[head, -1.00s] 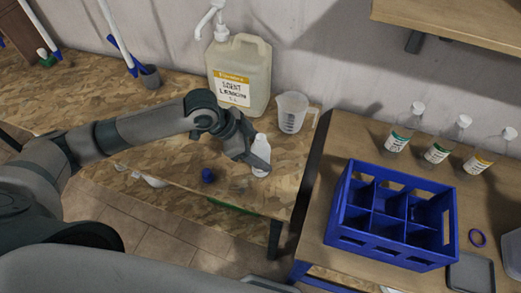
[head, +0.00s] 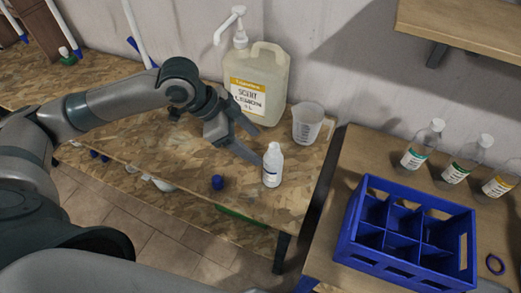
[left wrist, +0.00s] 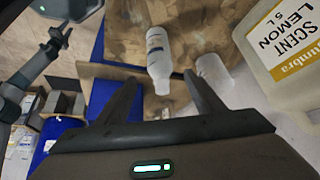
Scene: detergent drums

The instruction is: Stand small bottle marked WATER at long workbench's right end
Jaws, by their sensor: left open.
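A small white bottle (head: 272,165) with a white cap stands upright near the right end of the long chipboard workbench (head: 170,150). Its label is too small to read. My left gripper (head: 247,145) is open, just left of and behind the bottle, apart from it.
A large lemon scent jug (head: 258,85) and a clear measuring cup (head: 308,122) stand behind the bottle. A blue cap (head: 217,182) lies left of it. A second table with a blue crate (head: 400,262) and several labelled bottles is on the right.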

